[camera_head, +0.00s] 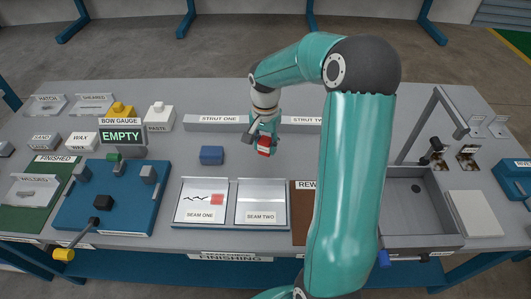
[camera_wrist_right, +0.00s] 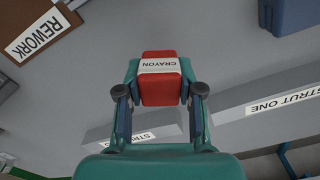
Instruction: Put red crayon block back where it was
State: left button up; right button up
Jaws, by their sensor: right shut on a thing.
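The red crayon block (camera_head: 265,151) is in my right gripper (camera_head: 262,138), over the grey table in front of the gap between the strut one and strut two bars. In the right wrist view the red block (camera_wrist_right: 161,88), with its white "CRAYON" label, sits between the two fingers of the right gripper (camera_wrist_right: 159,93). The fingers are shut on its sides. I cannot tell whether the block touches the table. My left gripper is not in view.
A blue block (camera_head: 211,155) stands to the left of the red block. The seam one (camera_head: 200,217) and seam two (camera_head: 261,216) panels lie in front. The strut one bar (camera_head: 203,123) is behind. A sink (camera_head: 415,205) is at right. My right arm hides part of the table.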

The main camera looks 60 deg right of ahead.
aim_at(265, 153)
jog(key=shift+f, duration=2)
jog(key=shift+f, duration=0.2)
jog(key=o, duration=1.1)
jog(key=shift+r, duration=0.1)
jog(key=shift+r, duration=0.1)
notch_tip(265, 153, up, 12)
jog(key=shift+r, duration=0.1)
